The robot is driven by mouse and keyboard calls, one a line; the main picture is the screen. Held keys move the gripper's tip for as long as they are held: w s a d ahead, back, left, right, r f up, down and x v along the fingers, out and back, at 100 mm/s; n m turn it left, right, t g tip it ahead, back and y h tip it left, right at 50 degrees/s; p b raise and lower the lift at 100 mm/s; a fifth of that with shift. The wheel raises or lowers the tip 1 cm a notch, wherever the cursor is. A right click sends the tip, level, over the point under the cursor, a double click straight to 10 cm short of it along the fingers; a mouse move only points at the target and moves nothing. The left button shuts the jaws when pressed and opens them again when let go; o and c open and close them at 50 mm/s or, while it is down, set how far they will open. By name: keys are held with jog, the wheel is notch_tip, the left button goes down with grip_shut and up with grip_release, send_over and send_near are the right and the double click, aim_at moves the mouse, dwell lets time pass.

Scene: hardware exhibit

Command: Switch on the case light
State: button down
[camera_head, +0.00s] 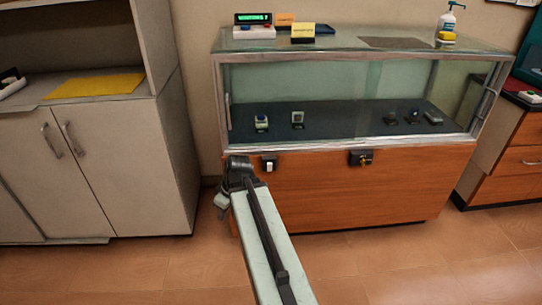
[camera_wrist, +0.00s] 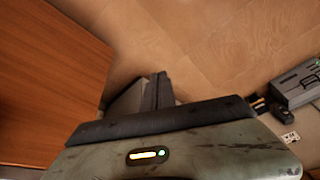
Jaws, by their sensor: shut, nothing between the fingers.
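The display case (camera_head: 345,190) has a glass upper part and a wooden front panel. A small dark plate with a white rocker switch (camera_head: 268,165) sits on the panel's upper left, just under the metal rail; whether it is on or off is too small to tell. My gripper (camera_head: 222,203) hangs low, left of the switch, near the case's left front edge and apart from the switch. In the wrist view my gripper (camera_wrist: 155,90) is shut and empty, with floor beyond its fingers and the wooden panel (camera_wrist: 45,80) at left. The switch is not in the wrist view.
A lock with a key (camera_head: 361,158) is on the panel, right of the switch. Several small items stand inside the glass. A sanitizer bottle (camera_head: 447,22) and a small display (camera_head: 253,18) stand on top. A grey cabinet (camera_head: 120,160) is at left. The floor in front is clear.

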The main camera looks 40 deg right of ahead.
jog(key=s+d+r+n+t+p, duration=0.1)
jog(key=d+r, duration=0.3)
jog(key=d, duration=0.4)
jog(key=s+d+r+n+t+h+p, duration=0.1)
jog(key=s+d+r+n+t+p, duration=0.1)
jog(key=d, duration=0.6)
jog(key=s+d+r+n+t+p, duration=0.1)
jog(key=s+d+r+p, duration=0.2)
jog(key=d+r, duration=0.3)
jog(key=shift+s+d+r+n+t+h, duration=0.3)
jog(key=shift+s+d+h, duration=0.1)
jog(key=shift+d, duration=0.65)
jog(key=shift+f, duration=0.2)
